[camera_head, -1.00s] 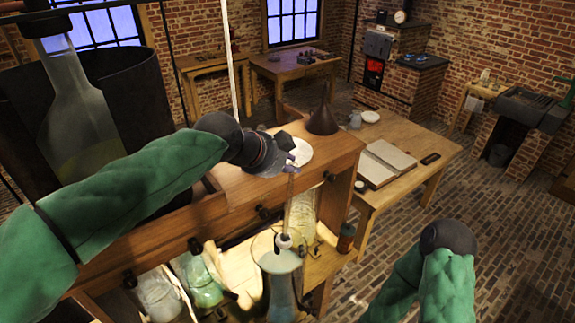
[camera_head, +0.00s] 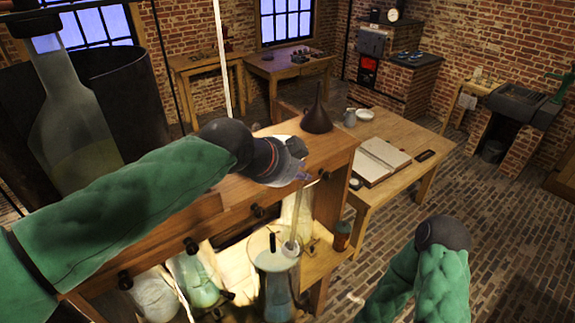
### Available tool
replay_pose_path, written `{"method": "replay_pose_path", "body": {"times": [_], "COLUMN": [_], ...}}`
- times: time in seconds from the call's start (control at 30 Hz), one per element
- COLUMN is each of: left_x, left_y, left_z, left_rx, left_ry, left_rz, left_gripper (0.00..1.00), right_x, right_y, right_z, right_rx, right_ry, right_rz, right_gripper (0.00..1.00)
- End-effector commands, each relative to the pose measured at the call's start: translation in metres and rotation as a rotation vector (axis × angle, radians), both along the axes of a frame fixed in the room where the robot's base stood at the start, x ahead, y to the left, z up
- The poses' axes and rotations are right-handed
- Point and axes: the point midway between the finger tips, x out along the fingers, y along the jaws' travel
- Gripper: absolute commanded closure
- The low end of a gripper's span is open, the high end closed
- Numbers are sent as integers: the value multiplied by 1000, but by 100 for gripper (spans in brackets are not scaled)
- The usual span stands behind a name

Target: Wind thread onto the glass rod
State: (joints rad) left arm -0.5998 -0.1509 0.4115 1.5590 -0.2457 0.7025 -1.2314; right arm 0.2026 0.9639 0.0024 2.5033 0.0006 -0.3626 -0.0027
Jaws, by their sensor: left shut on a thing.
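My left gripper (camera_head: 301,165) is over the front edge of the wooden shelf. It is shut on the upper end of a thin pale rod, which I take for the glass rod (camera_head: 296,215). The rod hangs nearly upright, slightly tilted, with a whitish lump (camera_head: 291,247) near its lower end, at the mouth of a glass jar (camera_head: 277,285) of bluish liquid. I cannot tell whether the lump is thread. No loose thread can be made out near the fingers. My right arm stands at the lower right, but its gripper does not show.
The wooden shelf (camera_head: 222,216) with dark knobs crosses the left half. Other glass jars (camera_head: 195,280) stand below it. A dark funnel (camera_head: 317,118) stands on its top. A table (camera_head: 413,132) with an open book (camera_head: 381,161) is behind. Brick floor is free at right.

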Motion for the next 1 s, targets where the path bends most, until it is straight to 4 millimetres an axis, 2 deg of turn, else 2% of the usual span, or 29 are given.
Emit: {"method": "replay_pose_path", "body": {"times": [1.0], "left_x": [-106], "left_y": [-78], "left_z": [-1], "left_rx": [0], "left_ry": [-2], "left_rz": [-5], "left_gripper": [100], "right_x": [0], "right_y": [0], "right_z": [-26], "right_rx": [0], "right_ry": [0], "right_rz": [0], "right_gripper": [51]}}
